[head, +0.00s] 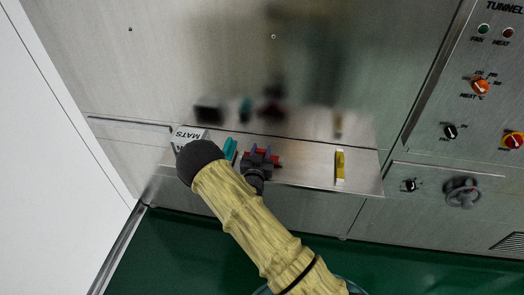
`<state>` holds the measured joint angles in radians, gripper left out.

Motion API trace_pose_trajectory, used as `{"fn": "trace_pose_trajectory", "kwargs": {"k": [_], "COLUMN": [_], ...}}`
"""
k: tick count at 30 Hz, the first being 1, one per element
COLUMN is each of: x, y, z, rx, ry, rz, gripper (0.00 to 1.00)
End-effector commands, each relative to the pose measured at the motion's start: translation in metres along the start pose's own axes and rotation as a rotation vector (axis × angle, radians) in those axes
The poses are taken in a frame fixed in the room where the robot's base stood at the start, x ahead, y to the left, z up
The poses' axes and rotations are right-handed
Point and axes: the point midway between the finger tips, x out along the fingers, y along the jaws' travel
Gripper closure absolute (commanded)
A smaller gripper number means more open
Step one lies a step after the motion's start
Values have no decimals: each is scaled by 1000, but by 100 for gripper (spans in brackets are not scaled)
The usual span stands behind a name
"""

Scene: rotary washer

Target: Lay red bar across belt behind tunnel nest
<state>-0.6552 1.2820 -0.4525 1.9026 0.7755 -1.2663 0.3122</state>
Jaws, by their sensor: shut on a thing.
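My gripper (260,156) is low over a steel shelf (310,165), at the end of my arm. It is shut on the red bar (278,161), whose end shows just right of the dark jaws. The rest of the bar is hidden by the jaws. I cannot tell whether the bar touches the shelf. No belt or tunnel nest can be made out in this view.
A teal piece (230,148) stands on the shelf left of my gripper, and a yellow bar (340,165) lies to the right. A MATS label (188,135) is at the shelf's left end. A control panel (485,60) with knobs is at right.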

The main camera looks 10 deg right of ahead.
Motion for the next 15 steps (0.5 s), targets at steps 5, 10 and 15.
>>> {"fn": "trace_pose_trajectory", "kwargs": {"k": [5, 10, 15], "x": [1, 2, 1], "y": [3, 3, 3], "z": [6, 6, 10], "rx": [2, 1, 1], "ry": [2, 1, 0], "rz": [4, 5, 5], "gripper": [92, 92, 60]}}
